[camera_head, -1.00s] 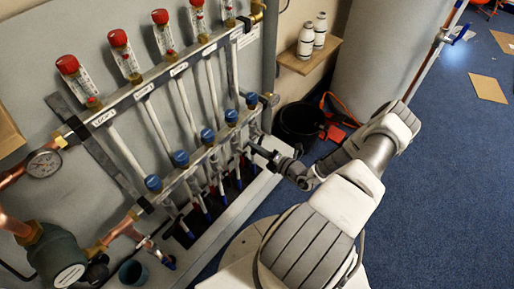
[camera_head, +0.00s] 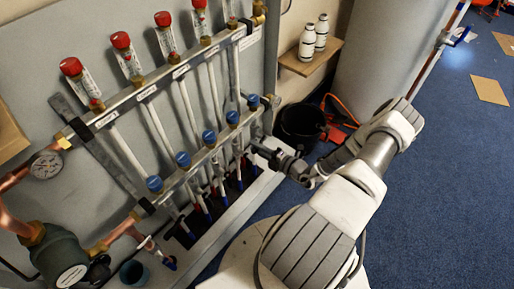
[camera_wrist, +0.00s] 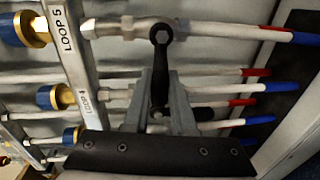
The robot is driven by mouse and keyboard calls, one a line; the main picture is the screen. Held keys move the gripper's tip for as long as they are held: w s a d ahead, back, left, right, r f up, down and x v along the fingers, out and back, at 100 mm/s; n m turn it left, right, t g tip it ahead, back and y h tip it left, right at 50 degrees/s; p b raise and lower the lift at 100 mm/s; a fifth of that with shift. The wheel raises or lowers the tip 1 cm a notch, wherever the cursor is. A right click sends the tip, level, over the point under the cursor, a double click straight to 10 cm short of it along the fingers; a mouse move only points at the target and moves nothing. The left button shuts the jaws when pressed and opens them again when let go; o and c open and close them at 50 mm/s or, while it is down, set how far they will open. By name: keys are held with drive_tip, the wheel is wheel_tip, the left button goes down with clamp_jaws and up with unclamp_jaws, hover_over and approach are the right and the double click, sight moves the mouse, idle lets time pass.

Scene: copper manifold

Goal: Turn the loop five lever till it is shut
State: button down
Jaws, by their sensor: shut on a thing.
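The loop five lever (camera_wrist: 161,65) is a black handle on the valve in the pipe beside the "LOOP 5" label (camera_wrist: 66,38). It points straight down in the wrist view, across the pipe (camera_wrist: 235,32). My gripper (camera_wrist: 162,85) has one grey finger on each side of the lever and is shut on it. In the head view my gripper (camera_head: 262,149) reaches the right end of the manifold (camera_head: 160,84). The lever is too small to make out there.
Neighbouring loop pipes with red and blue sleeves (camera_wrist: 255,88) run close below in the wrist view. In the head view, a black bucket (camera_head: 299,124) stands on the floor beyond my gripper. A wooden shelf (camera_head: 311,62) holds two bottles.

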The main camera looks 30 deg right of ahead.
drive_tip(key=c, duration=0.8)
unclamp_jaws()
drive_tip(key=shift+r, duration=0.15)
drive_tip(key=shift+o, duration=0.2)
drive_tip(key=p+v, duration=0.2)
drive_tip(key=v, duration=1.5)
drive_tip(key=shift+s+p, duration=0.3)
drive_tip(key=shift+p, duration=0.1)
